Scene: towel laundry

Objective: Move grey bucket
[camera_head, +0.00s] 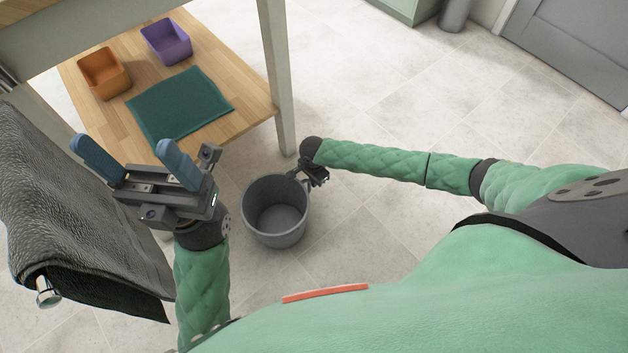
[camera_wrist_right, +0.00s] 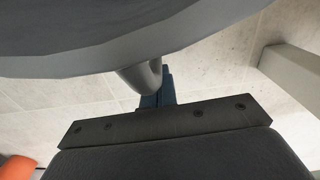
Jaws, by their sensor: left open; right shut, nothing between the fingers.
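The grey bucket (camera_head: 282,239) stands upright and looks empty in the head view, right of my left gripper. Its underside or wall fills the top of the right wrist view (camera_wrist_right: 110,45), with a rounded grey lug beside the fingers. My right gripper (camera_head: 313,177) is at the bucket's upper right rim. Its blue fingers (camera_wrist_right: 157,94) are shut together with nothing between them, close to the lug; I cannot tell whether they touch it. My left gripper (camera_head: 128,160) is open and empty, raised left of the bucket, its two blue fingers wide apart.
A wooden shelf (camera_head: 250,100) holds an orange bin (camera_head: 104,74), a purple bin (camera_head: 166,42) and a folded green towel (camera_head: 180,105). A table leg (camera_head: 278,80) rises near the bucket. A dark towel (camera_head: 75,190) hangs at left.

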